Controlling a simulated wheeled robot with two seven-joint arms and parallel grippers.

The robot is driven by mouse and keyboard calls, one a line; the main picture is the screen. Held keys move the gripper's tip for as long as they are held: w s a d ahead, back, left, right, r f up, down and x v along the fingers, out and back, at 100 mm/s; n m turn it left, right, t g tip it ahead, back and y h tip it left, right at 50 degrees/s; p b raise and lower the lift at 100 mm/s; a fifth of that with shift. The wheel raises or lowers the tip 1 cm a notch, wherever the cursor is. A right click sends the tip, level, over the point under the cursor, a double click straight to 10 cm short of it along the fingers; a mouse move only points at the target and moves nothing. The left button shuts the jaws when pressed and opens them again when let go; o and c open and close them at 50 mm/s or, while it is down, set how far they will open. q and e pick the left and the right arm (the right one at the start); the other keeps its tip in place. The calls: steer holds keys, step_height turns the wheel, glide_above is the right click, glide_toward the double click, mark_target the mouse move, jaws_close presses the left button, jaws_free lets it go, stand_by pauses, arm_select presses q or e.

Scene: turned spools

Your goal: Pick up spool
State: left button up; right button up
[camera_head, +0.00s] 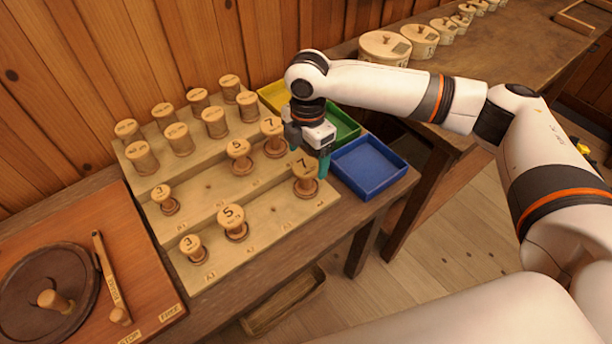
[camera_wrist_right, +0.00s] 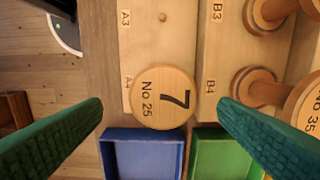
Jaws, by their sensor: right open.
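A wooden spool marked 7 (camera_head: 305,168) stands at the right end of the front step of the stepped wooden rack (camera_head: 255,205). In the right wrist view its round top (camera_wrist_right: 162,97) reads "7 No 25" and lies by the A4 label. My right gripper (camera_head: 309,154) is over this spool, pointing down. In the wrist view its two green fingers are spread wide on either side of the spool top, with visible gaps. Its jaws are open and empty. The spool's lower body is hidden beneath its top in the wrist view. My left gripper is not in view.
Spools marked 5 (camera_head: 232,222) and 3 (camera_head: 192,247) share the front step; more stand behind. Blue (camera_head: 370,166), green (camera_head: 345,126) and yellow (camera_head: 272,97) trays lie right and behind. A board with a dark disc (camera_head: 50,285) is at left.

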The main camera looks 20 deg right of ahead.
mark_target(306, 167)
step_height(306, 167, down, 7)
steer(key=shift+w+a+r+p, duration=0.1)
steer(key=shift+a+r+p, duration=0.05)
steer(key=shift+p, duration=0.2)
steer(key=c, duration=1.1)
